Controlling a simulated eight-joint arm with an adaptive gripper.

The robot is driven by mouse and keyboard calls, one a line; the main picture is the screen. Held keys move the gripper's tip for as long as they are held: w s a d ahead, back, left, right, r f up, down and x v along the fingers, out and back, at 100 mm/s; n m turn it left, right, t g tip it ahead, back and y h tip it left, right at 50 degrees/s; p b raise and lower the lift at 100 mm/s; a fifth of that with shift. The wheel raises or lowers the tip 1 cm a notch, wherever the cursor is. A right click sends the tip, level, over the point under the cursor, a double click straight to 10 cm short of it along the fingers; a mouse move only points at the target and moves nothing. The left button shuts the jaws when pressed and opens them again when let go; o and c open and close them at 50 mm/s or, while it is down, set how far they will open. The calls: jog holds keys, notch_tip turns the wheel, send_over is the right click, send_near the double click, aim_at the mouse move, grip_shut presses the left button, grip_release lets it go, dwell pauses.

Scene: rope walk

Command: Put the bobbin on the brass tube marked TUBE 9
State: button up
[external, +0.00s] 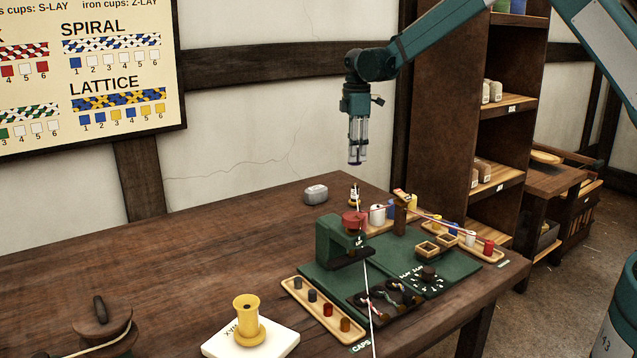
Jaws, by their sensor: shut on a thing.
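My gripper (357,153) hangs fingers down, high above the back of the bench. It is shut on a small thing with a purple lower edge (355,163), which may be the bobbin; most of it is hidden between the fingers. It is clear of everything below. I cannot make out a brass tube marked TUBE 9, and no such label is readable in this view.
The wooden bench (200,265) holds a green machine (340,240), a wooden tray of small cylinders (325,310) and a yellow spool (248,318) on a white block (285,340). A grey lidded tin (315,194) stands behind. Shelves (500,105) rise at right. The bench's left middle is clear.

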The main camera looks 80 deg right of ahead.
jog(key=w+a+r+n+p, duration=0.1)
jog(key=w+a+r+n, duration=0.3)
jog(key=a, duration=0.9)
jog(key=w+a+n+p, duration=0.2)
jog(key=w+a, duration=0.4)
jog(key=a, duration=0.7)
jog(key=w+a+r+n+p, duration=0.1)
jog(key=w+a+r+n, duration=0.3)
jog(key=a, duration=0.9)
jog(key=s+a+r+n+p, duration=0.1)
jog(key=a+n, duration=0.3)
jog(key=a, duration=1.5)
jog(key=s+a+r+n+p, duration=0.1)
jog(key=a+r+n+p, duration=0.1)
jog(key=a, duration=1.8)
jog(key=shift+s+a+r+n+p, duration=0.35)
jog(key=shift+n+p, duration=0.1)
jog(key=shift+n, duration=0.55)
jog(key=shift+f, duration=0.15)
jog(key=shift+f, duration=3.05)
jog(key=shift+f, duration=0.1)
